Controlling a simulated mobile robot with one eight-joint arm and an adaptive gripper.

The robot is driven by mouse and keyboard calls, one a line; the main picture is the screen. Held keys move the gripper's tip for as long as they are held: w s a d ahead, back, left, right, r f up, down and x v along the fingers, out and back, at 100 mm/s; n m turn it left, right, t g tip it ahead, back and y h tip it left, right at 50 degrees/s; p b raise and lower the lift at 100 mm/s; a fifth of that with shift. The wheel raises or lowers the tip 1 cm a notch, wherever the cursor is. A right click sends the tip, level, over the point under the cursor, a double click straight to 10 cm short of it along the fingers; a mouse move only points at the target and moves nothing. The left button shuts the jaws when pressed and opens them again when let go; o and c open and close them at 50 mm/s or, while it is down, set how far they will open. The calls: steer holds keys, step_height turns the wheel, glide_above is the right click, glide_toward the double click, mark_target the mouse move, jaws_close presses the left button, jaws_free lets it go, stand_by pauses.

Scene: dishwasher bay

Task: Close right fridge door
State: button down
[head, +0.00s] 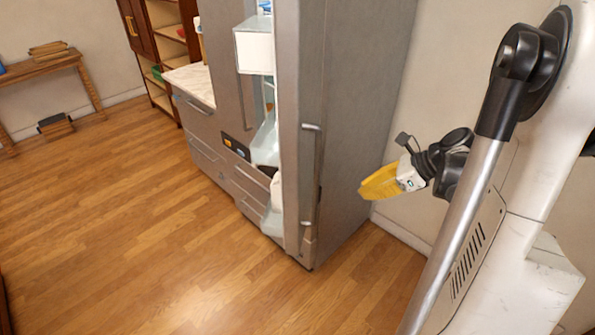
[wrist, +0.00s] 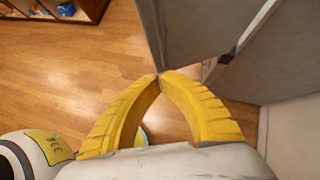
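The right fridge door (head: 312,80) stands open in the head view. Its white inner shelves (head: 255,52) face left, and its grey outer face with a vertical bar handle (head: 318,175) faces right. My gripper (head: 364,192) is to the right of the door, at its outer side, with its yellow fingers pointing left. In the wrist view the fingertips (wrist: 160,75) meet with nothing between them. A grey panel that looks like the door (wrist: 200,28) rises just beyond the tips; I cannot tell whether they touch it.
The fridge body (wrist: 280,50) is at right in the wrist view, with a dark hinge-like part (wrist: 228,55) by the gap. A counter with drawers (head: 195,85) and a shelf unit (head: 165,45) stand farther left. The wooden floor (head: 130,210) at left is clear.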

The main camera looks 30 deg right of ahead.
steer(key=b, duration=0.2)
glide_toward(315, 200)
steer(key=f+x, duration=0.1)
steer(key=x, duration=0.4)
steer(key=shift+w+a+r+m, duration=0.1)
steer(key=shift+w+r+m, duration=0.05)
steer(key=shift+r+m, duration=0.15)
